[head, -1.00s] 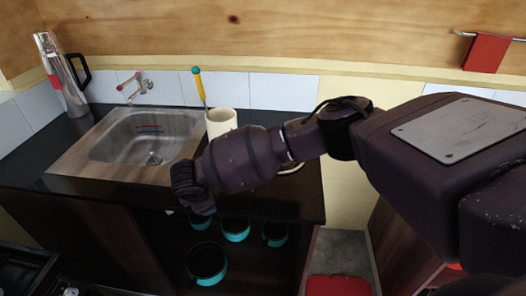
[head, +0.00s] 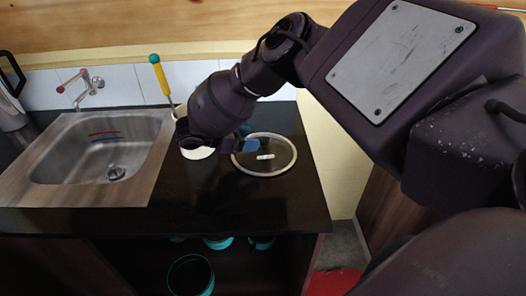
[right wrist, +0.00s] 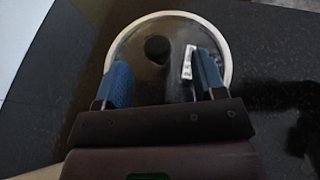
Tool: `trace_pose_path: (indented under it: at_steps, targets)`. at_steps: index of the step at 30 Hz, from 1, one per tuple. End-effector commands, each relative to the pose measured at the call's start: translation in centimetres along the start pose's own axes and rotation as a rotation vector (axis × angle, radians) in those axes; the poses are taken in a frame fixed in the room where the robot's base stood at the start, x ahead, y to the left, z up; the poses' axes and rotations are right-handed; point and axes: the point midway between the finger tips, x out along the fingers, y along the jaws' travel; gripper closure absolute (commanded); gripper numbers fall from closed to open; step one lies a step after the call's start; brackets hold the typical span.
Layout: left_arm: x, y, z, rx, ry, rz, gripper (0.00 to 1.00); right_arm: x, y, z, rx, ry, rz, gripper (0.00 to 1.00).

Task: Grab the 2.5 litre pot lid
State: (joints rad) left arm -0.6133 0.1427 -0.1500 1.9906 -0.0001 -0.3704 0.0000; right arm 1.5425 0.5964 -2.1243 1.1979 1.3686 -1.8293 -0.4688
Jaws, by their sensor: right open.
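The pot lid (head: 275,147) is a round clear disc with a pale rim and a white label, lying flat on the black counter. In the right wrist view the lid (right wrist: 150,27) shows a dark round knob (right wrist: 157,48). My right gripper (head: 247,139) is open and empty, with blue fingers at the lid's left edge in the head view. In the right wrist view its fingers (right wrist: 162,70) appear over the lid, one on each side of the knob and nearer the camera. Their height above the lid is unclear. My left gripper is out of view.
A steel sink (head: 105,150) is further left. Teal pots (head: 190,275) sit under the counter. The counter (head: 250,205) in front of the lid is clear.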

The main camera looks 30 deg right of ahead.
Motion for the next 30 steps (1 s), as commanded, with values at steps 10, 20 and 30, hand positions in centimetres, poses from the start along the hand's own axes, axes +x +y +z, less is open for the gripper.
trace_pose_path:
  at_steps: [10,20,30]
  targets:
    - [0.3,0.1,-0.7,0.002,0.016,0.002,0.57,2.7,0.2,0.0,-0.001,-0.001,0.002,0.36]
    - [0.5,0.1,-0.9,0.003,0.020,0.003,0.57,6.2,0.3,0.0,-0.001,0.001,0.001,0.36]
    - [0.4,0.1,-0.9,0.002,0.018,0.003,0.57,6.3,0.3,0.0,-0.002,0.002,0.001,0.50]
